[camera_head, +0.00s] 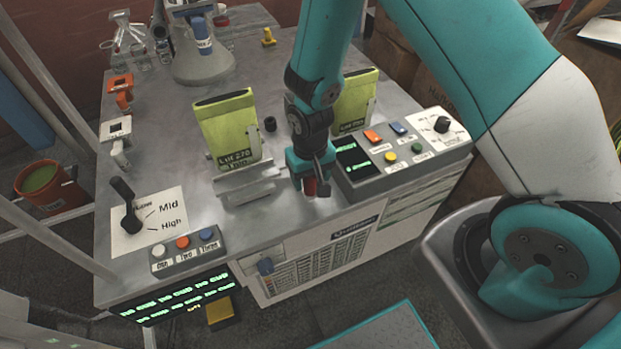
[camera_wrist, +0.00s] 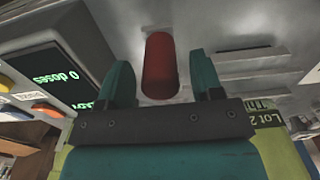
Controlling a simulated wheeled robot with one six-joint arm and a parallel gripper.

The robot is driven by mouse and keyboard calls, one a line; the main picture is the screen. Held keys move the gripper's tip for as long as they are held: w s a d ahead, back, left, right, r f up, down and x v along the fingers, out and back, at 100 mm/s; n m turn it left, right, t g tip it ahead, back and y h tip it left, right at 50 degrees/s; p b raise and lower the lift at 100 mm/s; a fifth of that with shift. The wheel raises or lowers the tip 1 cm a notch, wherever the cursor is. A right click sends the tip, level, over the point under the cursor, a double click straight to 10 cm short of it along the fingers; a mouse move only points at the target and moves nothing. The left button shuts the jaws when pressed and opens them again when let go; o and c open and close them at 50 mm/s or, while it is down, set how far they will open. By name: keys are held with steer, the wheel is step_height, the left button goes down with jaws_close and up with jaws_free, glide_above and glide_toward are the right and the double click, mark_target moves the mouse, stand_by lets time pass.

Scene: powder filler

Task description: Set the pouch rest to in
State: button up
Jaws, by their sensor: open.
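My gripper (camera_head: 313,182) points down at the front edge of the metal table, between the pouch stand and the control box. Its jaws are open. In the wrist view a red cylindrical knob (camera_wrist: 160,65) stands between the two fingers, with a gap visible on each side.
A control box (camera_head: 400,160) with coloured buttons and a dial is close on the right, with a second green pouch (camera_head: 355,98) behind it. A black lever (camera_head: 128,207) marked Mid and High and a three-button box (camera_head: 187,250) are at left.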

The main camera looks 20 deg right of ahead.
steer(key=shift+f, duration=0.45)
